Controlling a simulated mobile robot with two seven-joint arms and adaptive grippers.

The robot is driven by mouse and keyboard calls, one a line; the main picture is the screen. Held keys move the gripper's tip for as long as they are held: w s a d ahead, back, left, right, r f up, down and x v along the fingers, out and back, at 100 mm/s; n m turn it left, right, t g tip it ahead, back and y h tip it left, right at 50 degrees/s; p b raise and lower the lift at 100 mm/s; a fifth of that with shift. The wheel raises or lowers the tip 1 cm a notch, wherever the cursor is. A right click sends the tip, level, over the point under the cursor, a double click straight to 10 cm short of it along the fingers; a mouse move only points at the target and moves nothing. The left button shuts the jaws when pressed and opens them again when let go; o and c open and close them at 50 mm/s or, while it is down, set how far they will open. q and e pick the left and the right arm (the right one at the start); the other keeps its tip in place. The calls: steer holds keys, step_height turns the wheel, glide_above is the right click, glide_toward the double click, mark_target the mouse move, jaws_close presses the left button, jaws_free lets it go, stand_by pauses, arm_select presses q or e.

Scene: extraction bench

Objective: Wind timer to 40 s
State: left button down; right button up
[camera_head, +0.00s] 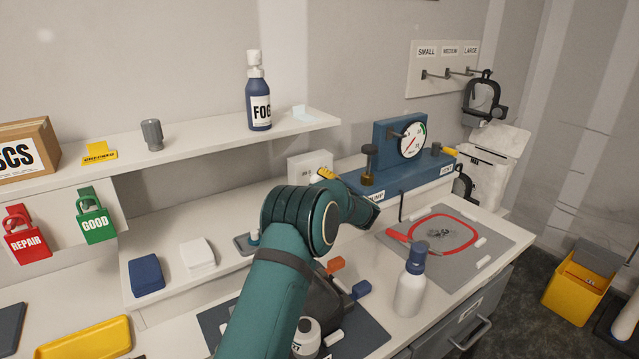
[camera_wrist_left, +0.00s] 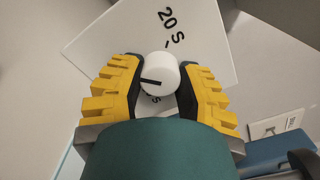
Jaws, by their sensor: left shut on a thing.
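The timer (camera_head: 303,165) is a white box against the back of the bench, partly hidden by my left arm. In the left wrist view its white face (camera_wrist_left: 205,45) fills the top, with "20 S" and a tick printed on it. Its round white knob (camera_wrist_left: 160,72) has a black pointer line. My left gripper (camera_wrist_left: 160,80), with yellow fingers and dark pads, is shut on the knob from both sides. In the head view this gripper (camera_head: 326,174) shows only as a bit of yellow at the timer. Another mark below the knob is mostly covered. My right gripper is not in view.
A blue gauge stand (camera_head: 400,178) is right of the timer. A white bottle (camera_head: 411,283) stands at the front, beside a grey mat (camera_head: 490,238) with a red ring. A shelf (camera_head: 210,145) with a FOG bottle (camera_head: 258,95) runs above the bench.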

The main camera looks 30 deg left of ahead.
arm_select(q)
steer(key=c, duration=0.6)
jaws_free()
steer(key=shift+o, duration=0.2)
steer(key=shift+v, duration=3.75)
